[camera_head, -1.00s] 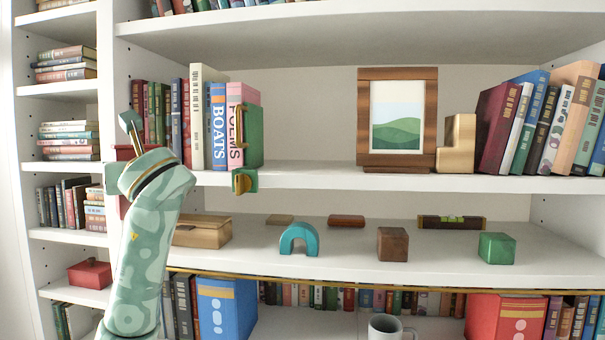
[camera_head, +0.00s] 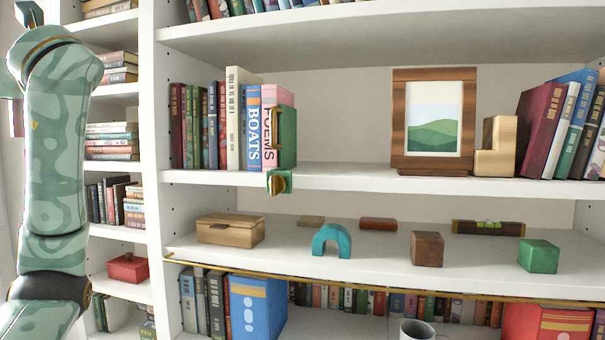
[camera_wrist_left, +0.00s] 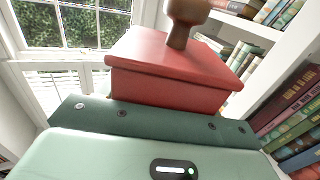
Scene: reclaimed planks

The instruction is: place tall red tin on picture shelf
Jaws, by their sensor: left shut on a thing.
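The tall red tin (camera_wrist_left: 165,85), a red box with a lid and a brown knob, fills the middle of the left wrist view. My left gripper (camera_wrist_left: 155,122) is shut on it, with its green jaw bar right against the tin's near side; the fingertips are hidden. In the head view my left arm stands at the left edge, and only a dull red patch, perhaps the tin, shows beside it. The picture shelf (camera_head: 345,182) is the white board bearing the framed green-hill picture (camera_head: 399,125), well right of my arm. My right gripper is not in view.
On the picture shelf, books with a green bookend (camera_head: 287,137) stand left, and a tan stepped block (camera_head: 495,150) and leaning books stand right. Bare board lies between bookend and picture. A squat red box (camera_head: 127,268) sits on a low side shelf. A window shows in the wrist view.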

